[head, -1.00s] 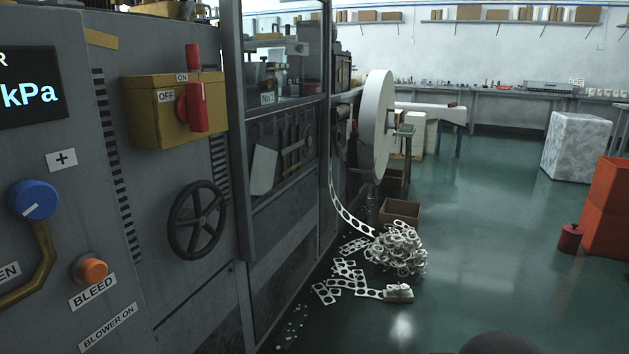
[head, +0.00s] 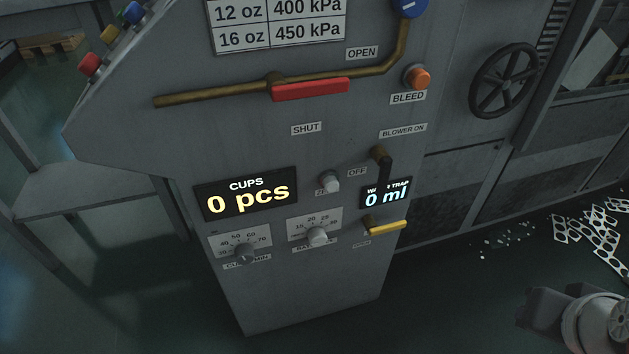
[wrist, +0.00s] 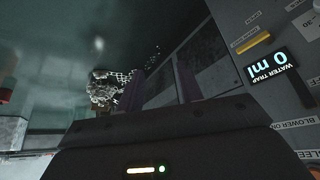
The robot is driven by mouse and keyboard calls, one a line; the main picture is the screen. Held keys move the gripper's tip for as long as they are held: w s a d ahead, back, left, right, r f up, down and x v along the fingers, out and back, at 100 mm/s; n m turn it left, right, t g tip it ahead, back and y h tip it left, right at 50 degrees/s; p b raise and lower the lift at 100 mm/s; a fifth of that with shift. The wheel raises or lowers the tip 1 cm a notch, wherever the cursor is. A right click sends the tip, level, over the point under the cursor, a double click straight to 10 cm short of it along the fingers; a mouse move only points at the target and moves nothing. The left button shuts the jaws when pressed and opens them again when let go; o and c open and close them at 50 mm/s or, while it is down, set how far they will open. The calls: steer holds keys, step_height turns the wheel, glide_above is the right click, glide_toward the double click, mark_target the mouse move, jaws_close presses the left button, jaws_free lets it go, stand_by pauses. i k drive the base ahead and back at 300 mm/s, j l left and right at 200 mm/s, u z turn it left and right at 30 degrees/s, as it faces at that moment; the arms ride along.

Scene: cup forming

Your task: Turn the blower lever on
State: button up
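The blower lever (head: 384,168) is on the grey machine panel in the head view, below the BLOWER ON label (head: 403,131) and right of the OFF label (head: 357,171). It has a brown pivot, and its dark handle hangs down over part of the water trap display (head: 386,195). My arm shows at the head view's lower right, away from the lever.
Near the lever are an orange bleed button (head: 416,76), a yellow handle (head: 386,226), a red-gripped brown bar (head: 310,89) and small knobs (head: 318,237). A black handwheel (head: 503,80) is at the right. Punched scrap (head: 598,230) lies on the floor.

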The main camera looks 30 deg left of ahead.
mark_target(380, 156)
steer(key=j+u, duration=0.15)
steer(key=u, duration=0.9)
steer(key=k+j+z, duration=0.1)
steer(key=k, duration=0.05)
